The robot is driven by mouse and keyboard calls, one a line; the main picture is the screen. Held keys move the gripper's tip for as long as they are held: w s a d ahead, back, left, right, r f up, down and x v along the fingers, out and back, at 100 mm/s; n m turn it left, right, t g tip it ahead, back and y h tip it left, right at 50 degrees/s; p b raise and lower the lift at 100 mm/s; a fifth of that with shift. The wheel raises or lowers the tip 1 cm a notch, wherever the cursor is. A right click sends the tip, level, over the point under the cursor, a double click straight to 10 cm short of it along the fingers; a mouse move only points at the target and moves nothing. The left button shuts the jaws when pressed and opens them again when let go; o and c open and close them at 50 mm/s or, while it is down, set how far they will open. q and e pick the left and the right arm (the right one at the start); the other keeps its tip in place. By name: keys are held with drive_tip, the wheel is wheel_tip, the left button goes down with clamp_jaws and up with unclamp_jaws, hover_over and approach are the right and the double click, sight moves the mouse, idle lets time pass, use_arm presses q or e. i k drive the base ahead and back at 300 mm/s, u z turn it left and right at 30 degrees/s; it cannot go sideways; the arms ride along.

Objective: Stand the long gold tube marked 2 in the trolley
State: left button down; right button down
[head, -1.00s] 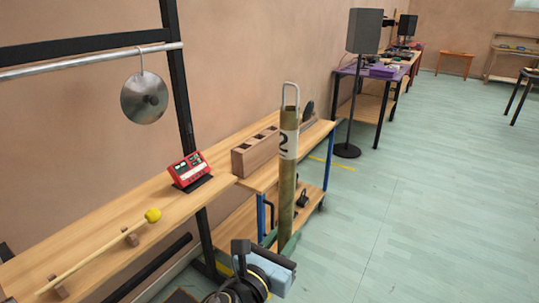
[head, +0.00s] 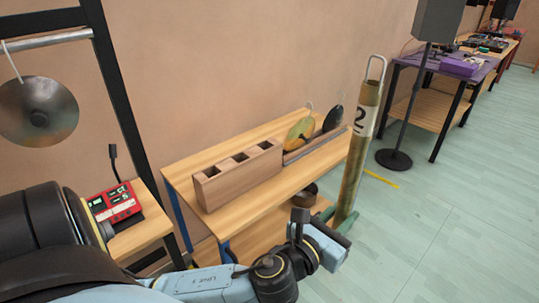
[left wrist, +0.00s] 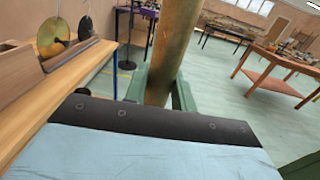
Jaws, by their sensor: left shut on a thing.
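The long gold tube (head: 350,175) has a white band marked 2 and a wire loop on top. It hangs nearly upright, leaning slightly, right of the trolley (head: 300,178). My left gripper (head: 338,221) is shut on its lower part with green fingers. The tube (left wrist: 175,45) also rises between the fingers (left wrist: 160,92) in the left wrist view. The wooden block (head: 240,175) with three square, empty-looking holes stands on the trolley top. The tube is apart from the block; its lower end is hidden by my gripper. My right gripper is out of view.
Round discs (head: 300,133) stand in a slotted rack behind the block. A red device (head: 115,205) sits on the bench at left, below a hanging metal disc (head: 38,110). A speaker stand (head: 394,158) is right of the tube.

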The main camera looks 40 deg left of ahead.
sight(244, 186)
drive_tip(key=i, duration=2.1)
drive_tip(key=u, duration=2.25)
